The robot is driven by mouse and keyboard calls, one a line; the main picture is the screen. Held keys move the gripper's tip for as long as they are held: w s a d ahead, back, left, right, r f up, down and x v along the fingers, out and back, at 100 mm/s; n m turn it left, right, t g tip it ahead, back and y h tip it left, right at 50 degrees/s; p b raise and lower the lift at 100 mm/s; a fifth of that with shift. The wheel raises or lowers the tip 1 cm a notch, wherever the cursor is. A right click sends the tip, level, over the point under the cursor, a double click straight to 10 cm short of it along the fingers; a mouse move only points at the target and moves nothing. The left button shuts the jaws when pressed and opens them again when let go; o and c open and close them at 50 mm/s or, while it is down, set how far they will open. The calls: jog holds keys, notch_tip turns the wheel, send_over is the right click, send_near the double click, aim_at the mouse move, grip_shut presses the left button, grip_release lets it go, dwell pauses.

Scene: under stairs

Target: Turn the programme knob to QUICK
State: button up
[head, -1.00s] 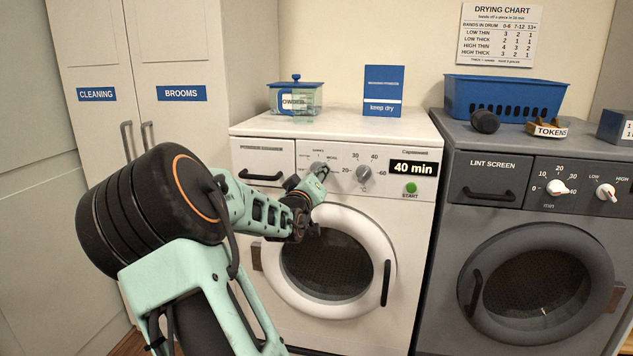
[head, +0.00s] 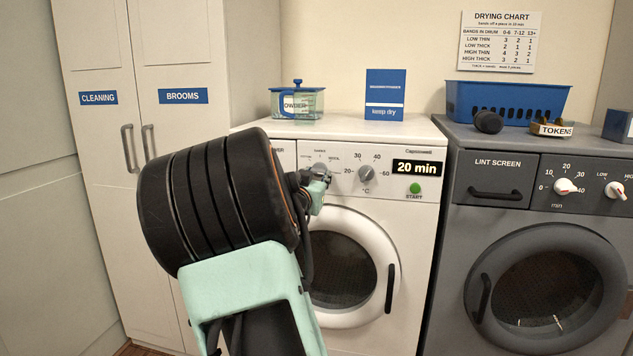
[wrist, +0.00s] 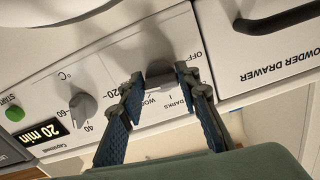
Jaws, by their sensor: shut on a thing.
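The programme knob (wrist: 160,74) is a grey knob on the white washer's panel, between the powder drawer and the temperature knob. My gripper (wrist: 158,80) is shut on it in the wrist view, one finger on each side. In the head view my gripper (head: 318,181) is at the panel and mostly covers the knob. OFF, DARKS and part of WOOL can be read around the knob in the wrist view. I cannot read QUICK or tell exactly where the knob points. The display (head: 418,167) reads 20 min.
The temperature knob (head: 366,173) and the green START button (head: 415,189) are right of my gripper. The washer door (head: 381,235) is shut below. A grey dryer (head: 455,250) stands at the right.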

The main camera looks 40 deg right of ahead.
jog(key=shift+m, duration=0.4)
jog(key=o, duration=1.2)
jog(key=shift+c, duration=0.2)
jog(key=v, duration=1.2)
